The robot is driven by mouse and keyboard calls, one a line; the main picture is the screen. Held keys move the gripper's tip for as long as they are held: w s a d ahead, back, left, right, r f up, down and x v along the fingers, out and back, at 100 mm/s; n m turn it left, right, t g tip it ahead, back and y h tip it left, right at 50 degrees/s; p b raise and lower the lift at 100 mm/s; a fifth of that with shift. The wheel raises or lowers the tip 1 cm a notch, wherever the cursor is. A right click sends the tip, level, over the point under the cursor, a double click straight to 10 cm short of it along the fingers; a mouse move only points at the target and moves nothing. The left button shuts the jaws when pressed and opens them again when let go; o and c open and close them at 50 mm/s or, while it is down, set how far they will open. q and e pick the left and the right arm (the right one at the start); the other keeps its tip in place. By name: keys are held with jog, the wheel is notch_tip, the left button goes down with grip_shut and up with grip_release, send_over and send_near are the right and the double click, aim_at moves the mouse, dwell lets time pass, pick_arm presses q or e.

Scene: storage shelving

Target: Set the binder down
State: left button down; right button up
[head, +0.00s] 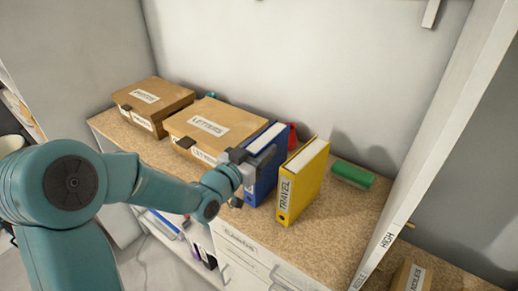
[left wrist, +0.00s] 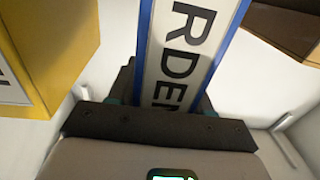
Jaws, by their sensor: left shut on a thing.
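My left gripper (head: 250,167) is shut on the spine of a blue binder (head: 266,180). In the left wrist view the blue-edged white spine (left wrist: 182,50) shows large letters reading "RDEN" between the fingers (left wrist: 165,100); the rest of the label is hidden. A yellow binder (head: 306,185) labelled "TRAVEL" stands upright just right of the blue one and also shows in the left wrist view (left wrist: 50,45). My right gripper is not in view.
A cardboard box (head: 208,122) labelled "LETTERS" sits left of the blue binder, with another box (head: 150,100) farther left. A red object (head: 292,136) is partly hidden behind the blue binder. A green block (head: 352,174) lies right.

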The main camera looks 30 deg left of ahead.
pick_arm(q)
jog(key=shift+c, duration=2.4)
grip_release()
jog(key=shift+w+f, duration=0.1)
jog(key=shift+w, duration=0.05)
jog(key=shift+s+r+p, duration=0.2)
jog(key=shift+r+p, duration=0.05)
jog(key=shift+p, duration=0.1)
jog(key=s+a+b, duration=0.1)
jog(key=s+b, duration=0.5)
jog(key=s, duration=0.5)
jog(key=shift+s+a, duration=0.3)
jog(key=shift+a, duration=0.05)
jog(key=shift+f, duration=0.1)
jog(key=shift+s, duration=0.1)
